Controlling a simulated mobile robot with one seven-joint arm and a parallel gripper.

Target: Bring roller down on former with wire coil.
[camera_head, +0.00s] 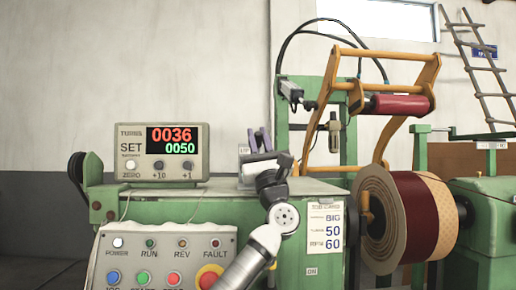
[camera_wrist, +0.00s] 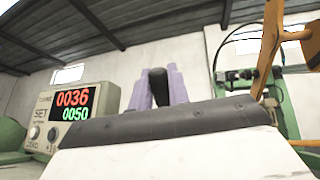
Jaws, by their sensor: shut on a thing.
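The red roller (camera_head: 402,105) hangs on an orange swing frame (camera_head: 428,75) at the upper right of the head view. It is raised, with a clear gap above the former (camera_head: 376,220) and its dark red wire coil (camera_head: 413,215). My gripper (camera_head: 262,140) is over the green machine top, left of the roller post. In the wrist view its purple fingers (camera_wrist: 166,88) stand on both sides of a black lever knob (camera_wrist: 157,82) and are shut on it. The lever's lower part is hidden by my gripper body. A small "UP" label (camera_head: 244,150) is beside the fingers.
A counter box (camera_head: 160,153) reading 0036 over 0050 stands left of my gripper. A sloped button panel (camera_head: 160,255) is in front, below my arm. The green post (camera_head: 335,125) with its cylinder and hoses rises to the right. A ladder leans at the far right.

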